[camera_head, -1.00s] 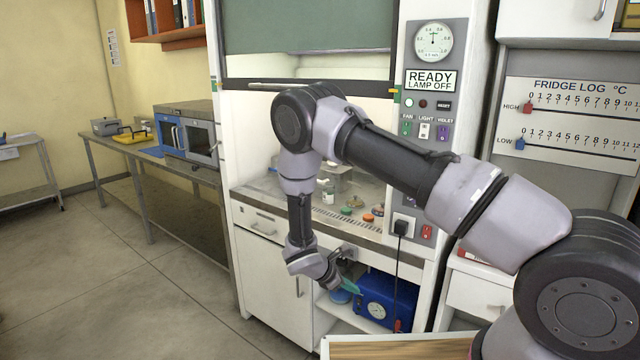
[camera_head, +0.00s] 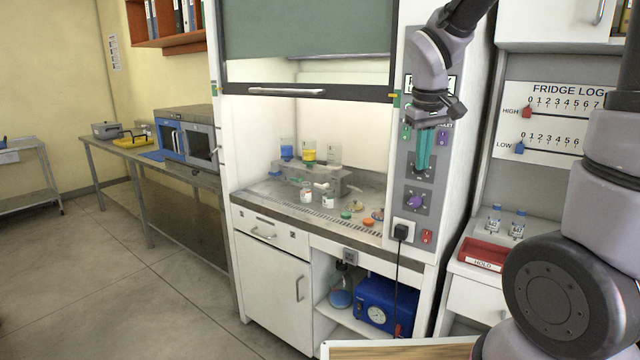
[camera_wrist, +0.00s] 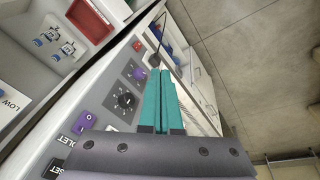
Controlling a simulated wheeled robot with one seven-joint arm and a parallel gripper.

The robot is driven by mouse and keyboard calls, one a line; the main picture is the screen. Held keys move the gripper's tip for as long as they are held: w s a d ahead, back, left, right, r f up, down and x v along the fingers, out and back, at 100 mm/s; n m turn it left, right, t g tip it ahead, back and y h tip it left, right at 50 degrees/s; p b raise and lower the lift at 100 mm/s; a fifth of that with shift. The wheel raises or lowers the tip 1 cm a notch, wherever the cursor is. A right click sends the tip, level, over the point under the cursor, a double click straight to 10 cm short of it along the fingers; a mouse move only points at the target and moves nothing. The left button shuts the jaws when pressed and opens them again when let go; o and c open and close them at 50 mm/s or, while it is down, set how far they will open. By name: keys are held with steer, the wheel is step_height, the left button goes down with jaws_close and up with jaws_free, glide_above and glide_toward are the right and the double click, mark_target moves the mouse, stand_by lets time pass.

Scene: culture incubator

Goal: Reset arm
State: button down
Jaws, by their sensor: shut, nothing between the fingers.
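My gripper (camera_head: 424,150) hangs with its teal fingers pointing down in front of the control panel (camera_head: 398,168) on the right side of the cabinet. The fingers are together with nothing between them. In the wrist view the two teal fingers (camera_wrist: 160,100) lie side by side, with the panel's black knob (camera_wrist: 125,100) and purple switch (camera_wrist: 83,121) beside them. From the head view I cannot tell how far the fingers are from the panel. My arm covers part of the panel's gauge and sign.
The cabinet's glass sash (camera_head: 308,90) is raised above a worktop (camera_head: 262,192) with bottles and coloured caps. A blue pump (camera_head: 388,302) sits on the shelf below. A red tray (camera_head: 484,253) and small vials stand at right. Floor at left is clear.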

steer(key=s+d+r+m+t+y, duration=0.2)
steer(key=s+r+m, duration=0.4)
steer(key=s+r, duration=0.4)
steer(key=s+t+y, duration=0.1)
steer(key=s+t, duration=0.1)
steer(key=s, duration=0.2)
steer(key=shift+r+m+t, duration=0.3)
steer(key=shift+m, duration=0.1)
steer(key=shift+s, duration=0.1)
